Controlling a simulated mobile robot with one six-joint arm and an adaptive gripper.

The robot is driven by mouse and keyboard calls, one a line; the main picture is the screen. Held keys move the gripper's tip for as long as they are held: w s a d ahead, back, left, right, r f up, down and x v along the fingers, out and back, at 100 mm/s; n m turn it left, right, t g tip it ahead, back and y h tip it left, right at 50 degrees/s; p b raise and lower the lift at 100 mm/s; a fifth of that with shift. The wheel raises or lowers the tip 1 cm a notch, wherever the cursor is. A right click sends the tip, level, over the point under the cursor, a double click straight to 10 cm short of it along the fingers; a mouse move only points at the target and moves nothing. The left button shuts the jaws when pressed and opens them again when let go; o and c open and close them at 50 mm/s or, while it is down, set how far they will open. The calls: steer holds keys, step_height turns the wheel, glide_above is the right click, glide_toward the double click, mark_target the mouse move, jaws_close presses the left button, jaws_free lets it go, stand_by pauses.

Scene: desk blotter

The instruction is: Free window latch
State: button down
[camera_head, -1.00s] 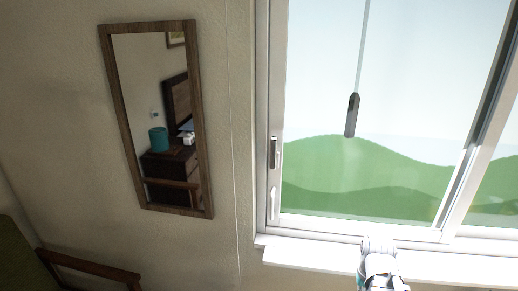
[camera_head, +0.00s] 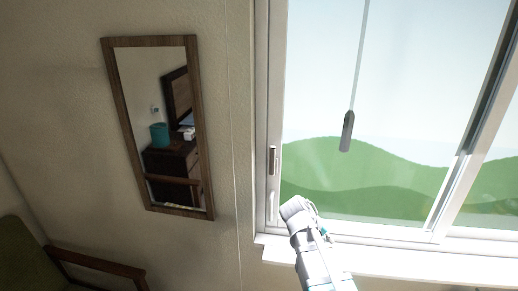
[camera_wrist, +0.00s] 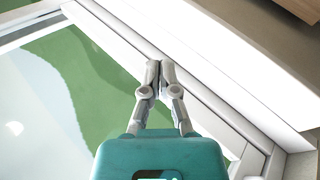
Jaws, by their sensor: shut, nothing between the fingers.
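The window latch (camera_head: 272,160) is a small dark grey handle, upright on the left side of the white window frame (camera_head: 261,110). My gripper (camera_wrist: 160,68) has its two grey fingertips together with nothing between them. In the head view my arm reaches up from the bottom, and its end is below and to the right of the latch, in front of the lower left pane. The fingers are hard to make out there. In the wrist view the fingertips appear over the window frame beside the glass, and I cannot see the latch.
A dark pull handle (camera_head: 347,131) hangs on a cord before the glass, right of the latch. A white sill (camera_head: 400,262) runs below the window. A wood-framed mirror (camera_head: 107,75) hangs on the wall at left. A green chair (camera_head: 28,250) stands at lower left.

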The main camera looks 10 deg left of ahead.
steer(key=w+a+r+n+t+h+p, duration=0.3)
steer(key=a+r+t+h+p, duration=0.15)
steer(key=a+r, duration=1)
steer(key=n+t+p, duration=0.2)
steer(key=t+p, duration=0.2)
steer(key=t, duration=0.2)
glide_toward(272, 156)
steer(key=s+a, duration=0.1)
steer(key=a, duration=0.2)
steer(key=shift+s+a, duration=0.1)
steer(key=shift+a, duration=0.1)
steer(key=shift+d, duration=0.1)
steer(key=x, duration=1)
steer(key=shift+r, duration=0.1)
